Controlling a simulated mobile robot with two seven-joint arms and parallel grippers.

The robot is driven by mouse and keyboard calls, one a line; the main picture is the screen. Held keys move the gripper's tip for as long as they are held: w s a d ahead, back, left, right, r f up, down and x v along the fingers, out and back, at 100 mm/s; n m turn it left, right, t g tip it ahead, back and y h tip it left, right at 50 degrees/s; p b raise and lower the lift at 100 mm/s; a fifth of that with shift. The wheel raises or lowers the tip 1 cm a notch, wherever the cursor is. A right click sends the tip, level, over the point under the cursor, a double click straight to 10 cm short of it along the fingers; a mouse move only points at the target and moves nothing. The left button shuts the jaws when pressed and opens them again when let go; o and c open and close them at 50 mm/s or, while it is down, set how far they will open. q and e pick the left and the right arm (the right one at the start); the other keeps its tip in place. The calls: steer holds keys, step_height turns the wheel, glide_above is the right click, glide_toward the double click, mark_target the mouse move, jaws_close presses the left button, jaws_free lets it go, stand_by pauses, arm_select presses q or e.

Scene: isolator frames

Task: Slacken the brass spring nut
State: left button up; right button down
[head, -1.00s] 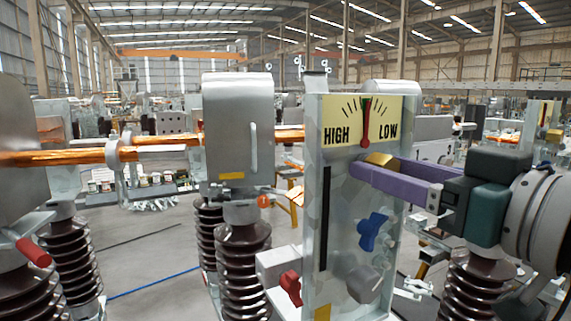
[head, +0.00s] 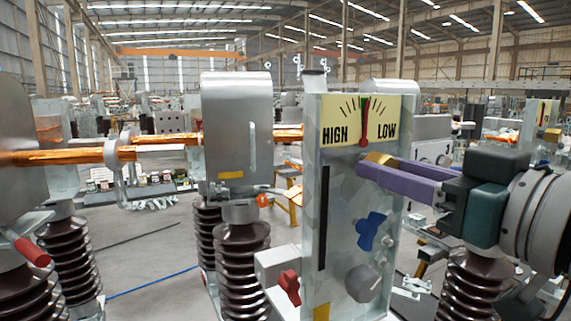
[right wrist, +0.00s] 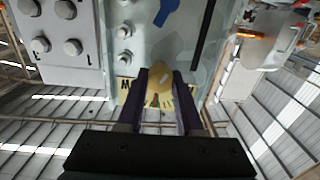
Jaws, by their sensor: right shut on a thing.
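The brass spring nut (head: 381,158) sits on the upper front of a pale metal housing (head: 345,215), just below a yellow gauge plate (head: 340,112) marked HIGH and LOW. The gauge's red needle (head: 364,128) points almost straight up, by a green mark mid-scale. My right gripper (head: 370,166) reaches in from the right with its purple fingers shut on the nut. The right wrist view shows the nut (right wrist: 161,82) between the two fingers, partly hidden by them. My left gripper is not in view.
Ribbed brown insulators (head: 242,270) and a grey metal casing (head: 237,125) on a copper bar (head: 165,154) stand to the left.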

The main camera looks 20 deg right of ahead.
steer(key=shift+n, duration=0.3)
steer(key=n+p, duration=0.3)
steer(key=n, duration=1.4)
steer(key=shift+n, duration=0.4)
steer(key=c, duration=0.6)
jaws_free()
steer(key=shift+o, duration=0.2)
steer(key=shift+s+f, duration=0.1)
